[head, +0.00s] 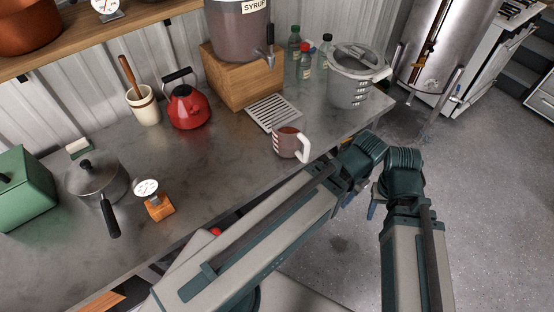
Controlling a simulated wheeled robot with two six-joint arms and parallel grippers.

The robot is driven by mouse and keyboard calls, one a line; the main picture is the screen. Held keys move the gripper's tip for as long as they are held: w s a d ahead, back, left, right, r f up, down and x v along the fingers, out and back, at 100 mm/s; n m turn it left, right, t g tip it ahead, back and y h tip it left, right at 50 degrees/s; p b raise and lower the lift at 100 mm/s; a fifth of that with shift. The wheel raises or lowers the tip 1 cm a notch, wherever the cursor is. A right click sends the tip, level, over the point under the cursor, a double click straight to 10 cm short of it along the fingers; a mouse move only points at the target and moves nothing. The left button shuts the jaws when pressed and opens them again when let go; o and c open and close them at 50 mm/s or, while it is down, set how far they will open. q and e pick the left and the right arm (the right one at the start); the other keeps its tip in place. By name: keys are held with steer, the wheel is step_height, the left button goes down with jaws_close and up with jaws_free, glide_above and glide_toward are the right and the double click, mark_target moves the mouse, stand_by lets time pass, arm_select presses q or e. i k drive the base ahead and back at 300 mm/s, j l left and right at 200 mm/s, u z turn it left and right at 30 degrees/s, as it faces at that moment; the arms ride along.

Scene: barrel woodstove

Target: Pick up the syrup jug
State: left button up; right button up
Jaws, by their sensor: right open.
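The syrup jug (287,142), small and brown-filled with a white handle on its right, stands upright near the front edge of the steel counter. The arm coming in from the left reaches past it on the near side, and its wrist (364,150) is right of the jug, apart from it. My left gripper itself does not show. My right gripper (371,208) is open, mostly hidden beside the arm links, off the counter's front edge. It is right of and below the jug in the picture, with nothing visible in it.
A syrup dispenser (236,38) with a spigot stands on a wooden block (230,82) behind a slotted drip tray (265,108). A grey lidded pot (350,85), bottles (304,65), red kettle (188,110) and saucepan (97,178) also stand on the counter. Open floor lies at right.

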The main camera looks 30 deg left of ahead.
mark_target(289, 126)
steer(key=k+j+u, duration=0.1)
steer(key=k+j, duration=0.5)
steer(key=j, duration=0.2)
steer(key=k+j+u, duration=0.1)
steer(key=j, duration=0.2)
